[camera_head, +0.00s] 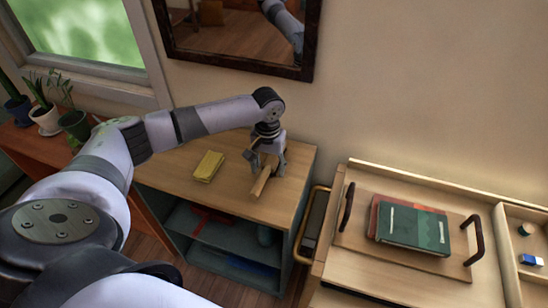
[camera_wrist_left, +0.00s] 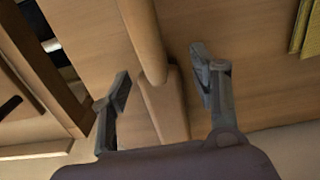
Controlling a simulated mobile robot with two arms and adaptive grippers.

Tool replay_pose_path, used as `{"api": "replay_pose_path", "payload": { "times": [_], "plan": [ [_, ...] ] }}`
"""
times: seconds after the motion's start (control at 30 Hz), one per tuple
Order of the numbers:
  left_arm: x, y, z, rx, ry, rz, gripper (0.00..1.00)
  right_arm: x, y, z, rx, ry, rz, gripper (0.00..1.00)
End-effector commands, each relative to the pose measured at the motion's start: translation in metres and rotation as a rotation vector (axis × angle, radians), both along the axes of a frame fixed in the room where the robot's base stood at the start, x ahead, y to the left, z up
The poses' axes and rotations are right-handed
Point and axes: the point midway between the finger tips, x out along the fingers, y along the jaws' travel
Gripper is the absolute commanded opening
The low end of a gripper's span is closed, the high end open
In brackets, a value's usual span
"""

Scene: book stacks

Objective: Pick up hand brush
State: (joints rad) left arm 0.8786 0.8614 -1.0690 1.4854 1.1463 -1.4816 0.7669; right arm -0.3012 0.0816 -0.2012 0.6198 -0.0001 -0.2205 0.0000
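The hand brush (camera_head: 261,186) is wooden and lies on the light wood top of the low shelf unit. In the left wrist view the hand brush (camera_wrist_left: 164,103) shows as a rounded handle running into a wider block. My left gripper (camera_head: 267,165) points down over the brush. In the left wrist view my left gripper (camera_wrist_left: 160,80) has its fingers spread, one on each side of the brush, with gaps on both sides. The gripper partly hides the brush in the head view. My right gripper is in neither view.
A yellow book (camera_head: 208,166) lies left of the brush. To the right, a wooden tray (camera_head: 355,242) with dark handles holds a green book (camera_head: 413,226) on a red one. Potted plants (camera_head: 75,123) stand at the far left. A framed mirror (camera_head: 310,40) hangs behind.

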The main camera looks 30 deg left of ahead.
Motion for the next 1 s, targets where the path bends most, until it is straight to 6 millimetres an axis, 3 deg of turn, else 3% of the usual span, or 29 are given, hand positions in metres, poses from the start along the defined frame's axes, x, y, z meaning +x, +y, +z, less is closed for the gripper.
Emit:
{"api": "replay_pose_path", "payload": {
  "times": [0.77,1.0],
  "plan": [
    [0.0002,0.0000,0.0006,0.000,-0.001,0.000,0.02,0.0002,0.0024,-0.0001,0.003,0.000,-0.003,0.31],
    [0.0006,0.0000,0.0013,-0.001,-0.002,0.000,0.00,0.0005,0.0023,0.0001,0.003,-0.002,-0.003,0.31]
  ]
}}
